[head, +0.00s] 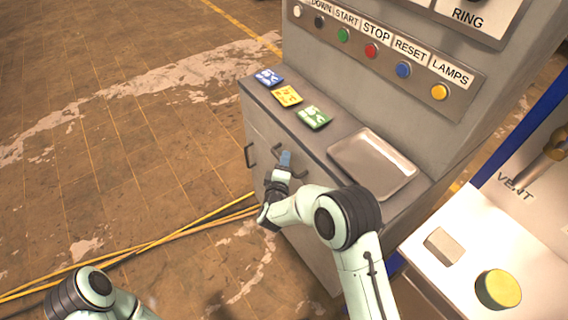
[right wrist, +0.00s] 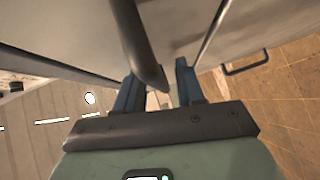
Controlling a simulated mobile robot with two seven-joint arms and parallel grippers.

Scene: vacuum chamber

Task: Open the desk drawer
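The grey desk (head: 262,122) stands under a button panel, and its front faces the lower left. A dark handle bar (right wrist: 138,45) crosses the right wrist view from the top, down to my right gripper (right wrist: 160,88). The gripper's two blue fingers are apart, with the bar's lower end at the gap between them; I cannot tell whether they touch it. In the head view my right gripper (head: 285,160) is at the desk front, hiding part of it. The drawer looks closed. My left arm shows at the lower left, its gripper out of view.
Another handle (head: 248,155) is on the desk front's left part. Blue, yellow and green cards (head: 287,96) and a metal tray (head: 372,163) lie on the desktop. Yellow cables (head: 150,245) cross the floor. A white bench (head: 465,262) stands at the right.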

